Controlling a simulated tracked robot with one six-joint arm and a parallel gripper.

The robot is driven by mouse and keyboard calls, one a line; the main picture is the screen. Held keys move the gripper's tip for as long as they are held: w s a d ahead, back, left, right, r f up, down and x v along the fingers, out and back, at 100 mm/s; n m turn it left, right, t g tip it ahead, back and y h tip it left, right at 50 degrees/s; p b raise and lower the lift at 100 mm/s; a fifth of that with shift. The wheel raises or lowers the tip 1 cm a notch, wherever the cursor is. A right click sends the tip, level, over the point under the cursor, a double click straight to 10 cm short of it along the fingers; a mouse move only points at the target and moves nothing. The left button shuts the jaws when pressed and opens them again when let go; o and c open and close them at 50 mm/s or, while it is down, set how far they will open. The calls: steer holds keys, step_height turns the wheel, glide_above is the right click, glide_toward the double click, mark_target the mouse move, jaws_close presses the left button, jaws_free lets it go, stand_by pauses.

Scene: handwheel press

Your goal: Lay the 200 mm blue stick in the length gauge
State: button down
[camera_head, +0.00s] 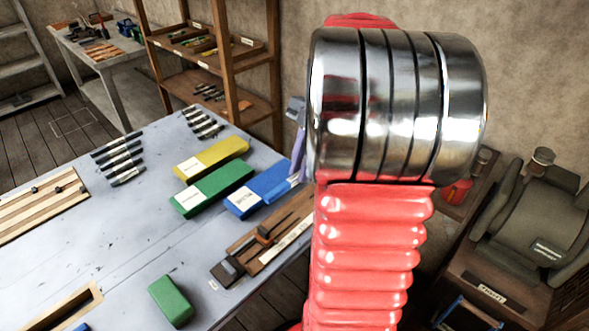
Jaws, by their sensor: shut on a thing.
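The length gauge (265,247) seems to be the long wooden board with dark stops and a pale strip, lying near the right edge of the grey table. My red and chrome arm stands to its right and covers much of the right-centre. My gripper is hidden behind the arm. A slim violet-blue piece (298,153) shows at the arm's left edge, above the blue block; I cannot tell whether it is the blue stick. A blue block with a white label (265,184) lies behind the gauge.
Green (216,190) and yellow (212,158) labelled blocks lie left of the blue one. A small green block (170,300) lies in front. Dark sticks (118,160) and a slatted wooden board (42,203) are further left. The middle of the grey table (120,235) is clear.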

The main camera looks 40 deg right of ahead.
steer(key=w+a+f+m+t, duration=0.15)
steer(key=w+a+m, duration=0.3)
steer(key=w, duration=0.45)
steer(key=w+a+r+m+t, duration=0.15)
steer(key=w+a+m, duration=0.35)
steer(key=w, duration=0.5)
steer(key=w+a+m+h, duration=0.1)
steer(key=w+a+m, duration=0.1)
steer(key=w+a, duration=0.4)
steer(key=w+a+m+t+h, duration=0.1)
steer(key=w+a, duration=0.4)
steer(key=a, duration=0.6)
steer(key=shift+w+r+m+h, duration=0.35)
steer(key=shift+m+h, duration=0.25)
steer(key=shift+m, duration=0.65)
